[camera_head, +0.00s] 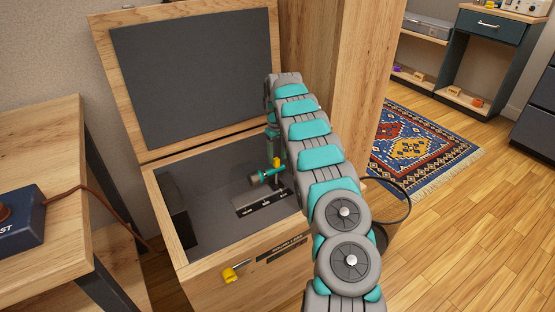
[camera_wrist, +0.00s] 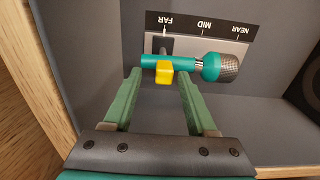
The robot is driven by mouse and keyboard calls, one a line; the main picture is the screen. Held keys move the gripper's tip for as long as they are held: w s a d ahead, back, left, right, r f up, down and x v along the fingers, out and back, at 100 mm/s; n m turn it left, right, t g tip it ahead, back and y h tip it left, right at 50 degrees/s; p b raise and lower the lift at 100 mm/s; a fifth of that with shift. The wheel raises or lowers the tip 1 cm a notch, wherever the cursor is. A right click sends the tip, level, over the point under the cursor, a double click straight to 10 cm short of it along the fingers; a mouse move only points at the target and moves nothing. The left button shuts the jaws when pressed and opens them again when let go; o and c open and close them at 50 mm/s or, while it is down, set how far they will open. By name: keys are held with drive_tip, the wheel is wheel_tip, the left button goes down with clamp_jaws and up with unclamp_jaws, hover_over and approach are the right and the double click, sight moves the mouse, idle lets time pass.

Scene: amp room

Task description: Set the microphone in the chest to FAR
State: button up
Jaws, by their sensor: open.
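The microphone (camera_wrist: 170,63) has a teal body and a grey mesh head pointing right in the wrist view. It also shows inside the open chest (camera_head: 190,263) in the head view (camera_head: 257,178). A yellow grip block (camera_wrist: 164,74) sits on its body. Its dark post stands at the FAR end of the label strip (camera_wrist: 202,27), which reads FAR, MID, NEAR. My gripper (camera_wrist: 160,76) is open, with its green fingers on either side of the yellow block and a gap visible on both sides. The fingertips partly overlap the teal body in the wrist view; contact cannot be told.
The chest lid (camera_head: 190,75) is raised behind. A yellow latch (camera_head: 234,273) is on the chest front. A wooden table (camera_head: 50,130) with a dark blue box (camera_head: 22,220) stands left. A tall wooden cabinet (camera_head: 345,60) stands close right, and a rug (camera_head: 425,145) lies beyond.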

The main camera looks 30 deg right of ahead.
wheel_tip(320, 180, up, 5)
drive_tip(key=shift+w+r, duration=0.1)
drive_tip(key=shift+r, duration=0.35)
